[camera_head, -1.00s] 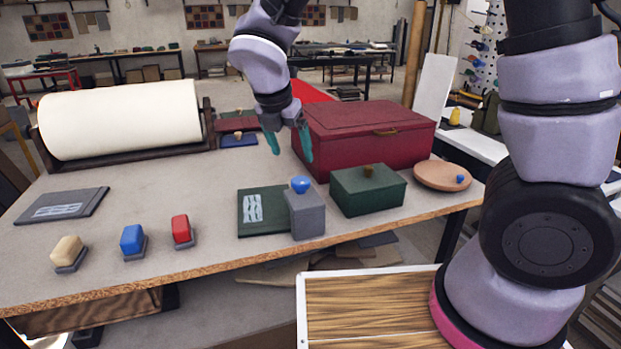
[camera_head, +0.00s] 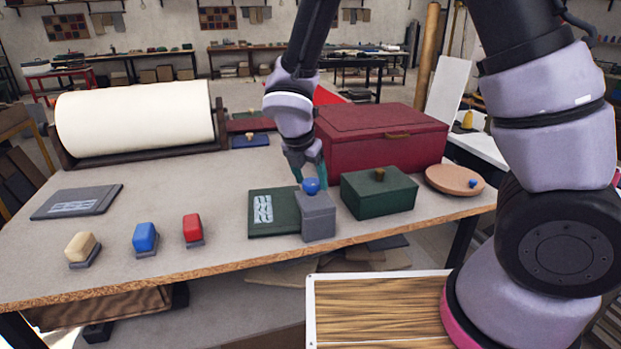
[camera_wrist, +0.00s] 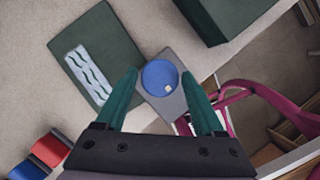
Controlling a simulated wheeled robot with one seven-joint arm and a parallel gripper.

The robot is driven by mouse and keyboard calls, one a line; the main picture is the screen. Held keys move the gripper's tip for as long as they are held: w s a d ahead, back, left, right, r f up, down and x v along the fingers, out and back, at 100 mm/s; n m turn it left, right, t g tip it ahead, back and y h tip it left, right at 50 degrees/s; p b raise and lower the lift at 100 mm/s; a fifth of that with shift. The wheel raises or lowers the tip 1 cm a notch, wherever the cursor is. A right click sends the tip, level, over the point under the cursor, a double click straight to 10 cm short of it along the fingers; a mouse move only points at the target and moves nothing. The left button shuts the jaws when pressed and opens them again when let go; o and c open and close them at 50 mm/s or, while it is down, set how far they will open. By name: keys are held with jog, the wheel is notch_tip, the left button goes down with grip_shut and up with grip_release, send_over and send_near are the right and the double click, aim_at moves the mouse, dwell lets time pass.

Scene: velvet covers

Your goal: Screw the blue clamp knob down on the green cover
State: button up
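The green cover (camera_head: 262,228) lies flat on the table with a pale wavy-line panel on it; it also shows in the wrist view (camera_wrist: 108,52). A grey clamp block (camera_head: 318,222) stands at its right edge. The blue clamp knob (camera_head: 311,186) sits on top of the block. In the wrist view the round knob (camera_wrist: 160,77) lies just beyond and between my spread fingertips. My gripper (camera_head: 310,172) is open, pointing down above the knob. Its teal fingers (camera_wrist: 170,85) hold nothing. I cannot tell whether a finger touches the knob.
A dark green box (camera_head: 378,196) stands right of the clamp, with a red box (camera_head: 370,145) behind. A round wooden disc (camera_head: 440,180) is at right. Red (camera_head: 192,228), blue (camera_head: 145,237) and cream (camera_head: 82,247) stamps stand left. The table between has free room.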

jog(key=c, duration=0.9)
